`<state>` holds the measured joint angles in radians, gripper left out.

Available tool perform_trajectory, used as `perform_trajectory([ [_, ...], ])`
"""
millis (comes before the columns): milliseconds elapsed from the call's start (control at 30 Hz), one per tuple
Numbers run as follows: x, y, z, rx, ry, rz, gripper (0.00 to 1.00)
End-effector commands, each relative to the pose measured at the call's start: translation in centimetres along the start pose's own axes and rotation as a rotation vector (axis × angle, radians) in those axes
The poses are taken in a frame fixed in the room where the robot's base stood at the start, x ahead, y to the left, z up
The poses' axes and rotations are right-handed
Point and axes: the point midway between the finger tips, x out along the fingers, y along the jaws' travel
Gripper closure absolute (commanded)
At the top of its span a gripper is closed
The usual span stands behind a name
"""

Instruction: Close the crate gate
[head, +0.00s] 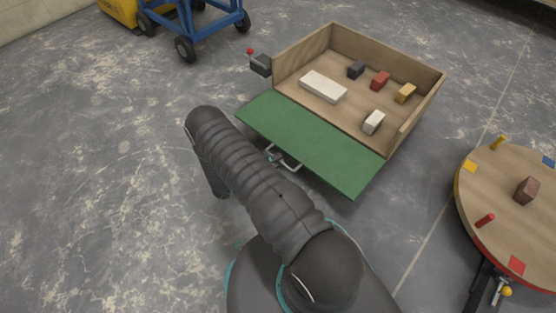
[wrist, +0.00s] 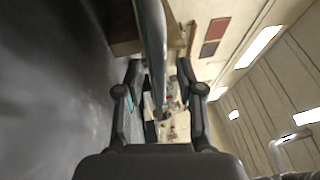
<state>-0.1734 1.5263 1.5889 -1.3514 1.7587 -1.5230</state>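The wooden crate (head: 425,92) stands on the floor with its near side open. Its green gate (head: 318,146) is lowered outward from that side. A pale bar handle (head: 290,164) shows at the gate's outer edge, partly hidden by my arm. My gripper (head: 270,157) is at this handle, mostly hidden behind my arm in the head view. In the wrist view my gripper (wrist: 159,72) has its fingers apart. A rounded grey bar (wrist: 153,40), which looks like the handle, runs between them, with no clear grip on it.
The crate holds a white block (head: 323,86) and several small blocks. A grey box with a red-tipped lever (head: 260,65) sits by its left corner. A round table (head: 500,200) stands at right, a blue cart (head: 205,28) at upper left. Floor at left is clear.

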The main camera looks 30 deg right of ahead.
Motion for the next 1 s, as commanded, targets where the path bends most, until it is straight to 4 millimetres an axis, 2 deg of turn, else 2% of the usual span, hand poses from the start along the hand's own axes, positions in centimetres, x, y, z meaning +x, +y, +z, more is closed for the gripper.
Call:
perform_trajectory([
  [367, 0.6, 0.0, 0.0, 0.000, 0.000, 0.000, 0.63],
  [400, 0.6, 0.0, 0.0, 0.000, 0.000, 0.000, 0.68],
  [533, 0.6, 0.0, 0.0, 0.000, 0.000, 0.000, 1.00],
  [833, 0.6, -0.1, 0.0, 0.000, -0.001, 0.001, 1.00],
  [1000, 0.0, -1.2, 0.3, -0.006, -0.016, 0.025, 1.00],
])
